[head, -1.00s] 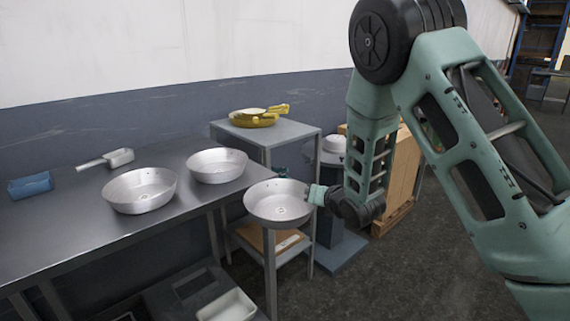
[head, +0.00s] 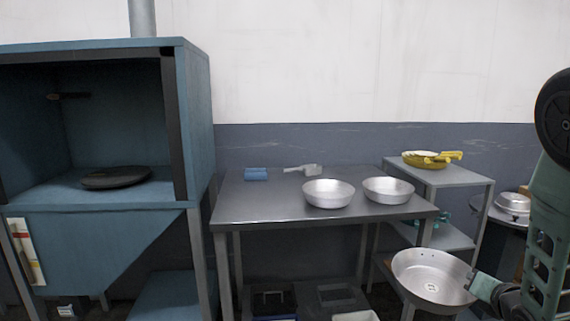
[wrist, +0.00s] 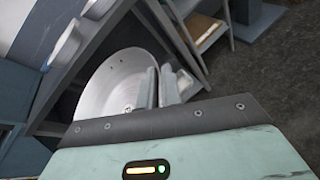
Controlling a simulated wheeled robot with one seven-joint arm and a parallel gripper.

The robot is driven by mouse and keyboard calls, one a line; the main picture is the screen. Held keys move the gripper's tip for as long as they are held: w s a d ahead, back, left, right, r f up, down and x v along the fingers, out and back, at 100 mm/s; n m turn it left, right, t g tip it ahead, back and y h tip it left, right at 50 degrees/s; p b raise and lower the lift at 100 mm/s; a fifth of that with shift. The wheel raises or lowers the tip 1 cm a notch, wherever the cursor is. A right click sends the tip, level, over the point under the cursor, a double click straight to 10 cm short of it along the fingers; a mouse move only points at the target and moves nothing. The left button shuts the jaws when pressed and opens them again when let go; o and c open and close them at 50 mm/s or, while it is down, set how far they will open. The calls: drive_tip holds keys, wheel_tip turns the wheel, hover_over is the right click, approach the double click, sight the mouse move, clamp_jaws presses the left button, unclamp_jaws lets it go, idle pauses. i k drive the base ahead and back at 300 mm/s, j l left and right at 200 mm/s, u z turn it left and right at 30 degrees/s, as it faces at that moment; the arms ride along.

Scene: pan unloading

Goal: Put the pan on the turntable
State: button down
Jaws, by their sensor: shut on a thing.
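A shallow silver pan (head: 432,280) is held out at the lower right of the head view, in front of the table. My gripper (head: 481,287) is shut on its right rim. In the wrist view the pan (wrist: 112,84) sits tilted in the picture, with the gripper fingers (wrist: 158,88) over its near wall. The turntable (head: 115,178) is a dark round disc on the floor of the open blue cabinet (head: 200,110) at the left. Nothing lies on the disc. The turntable is far to the left of my gripper.
A dark metal table (head: 265,205) stands between the cabinet and the pan. On it are two silver pans (head: 328,194) (head: 388,190), a scoop (head: 302,169) and a blue block (head: 256,174).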

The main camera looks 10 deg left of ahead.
sight(118, 173)
drive_tip(key=j+u, duration=0.2)
drive_tip(key=u, duration=0.2)
drive_tip(key=i+j+u, duration=0.1)
drive_tip(key=u, duration=0.3)
drive_tip(key=i+j+u, duration=0.15)
drive_tip(key=u, duration=0.2)
drive_tip(key=j, duration=0.1)
